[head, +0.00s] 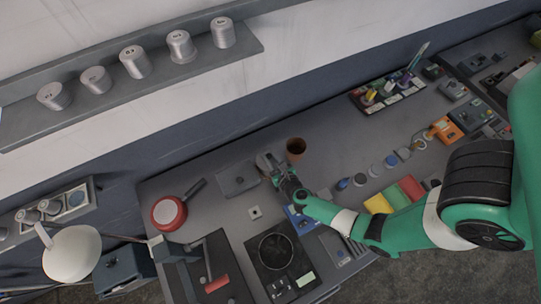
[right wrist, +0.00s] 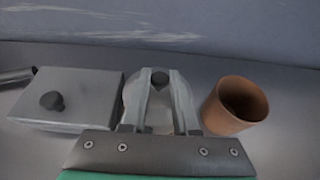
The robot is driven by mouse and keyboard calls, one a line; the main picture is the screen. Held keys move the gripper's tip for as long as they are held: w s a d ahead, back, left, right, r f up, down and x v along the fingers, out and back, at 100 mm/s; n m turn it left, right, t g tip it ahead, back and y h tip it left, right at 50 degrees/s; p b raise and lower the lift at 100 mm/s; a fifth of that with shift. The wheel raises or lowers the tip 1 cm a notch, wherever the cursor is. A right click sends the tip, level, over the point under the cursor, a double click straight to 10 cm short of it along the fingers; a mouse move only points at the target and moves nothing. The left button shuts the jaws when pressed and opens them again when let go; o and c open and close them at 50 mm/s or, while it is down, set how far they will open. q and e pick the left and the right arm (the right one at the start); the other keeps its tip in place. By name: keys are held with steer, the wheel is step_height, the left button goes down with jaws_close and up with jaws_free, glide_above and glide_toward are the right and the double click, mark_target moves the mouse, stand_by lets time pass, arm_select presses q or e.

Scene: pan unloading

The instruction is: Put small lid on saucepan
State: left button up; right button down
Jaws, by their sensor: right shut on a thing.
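The red saucepan (head: 168,213) stands on the left part of the counter, its dark handle pointing up and right; what looks like the handle's end (right wrist: 15,76) shows at the left edge of the right wrist view. My right gripper (head: 270,164) is at the back of the counter, right of the saucepan and apart from it. In the right wrist view it is shut on the small lid (right wrist: 160,79), whose dark knob shows between the fingertips. The fingers hide much of the lid, and I cannot tell its height above the counter. My left gripper is not in view.
A grey square box with a dark knob (head: 238,180) lies between the saucepan and my right gripper; it also shows in the right wrist view (right wrist: 85,108). A brown pot (head: 296,148) stands close right of the gripper. A black cooktop (head: 275,250) lies in front.

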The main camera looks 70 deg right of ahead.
steer(key=shift+f, duration=0.2)
steer(key=c, duration=0.7)
jaws_free()
steer(key=shift+r, duration=0.1)
steer(key=shift+r, duration=0.2)
steer(key=shift+s+a+r, duration=0.15)
steer(key=shift+a, duration=0.1)
steer(key=p+v, duration=0.1)
steer(key=v, duration=1)
steer(key=shift+s+a, duration=0.1)
steer(key=shift+s, duration=0.15)
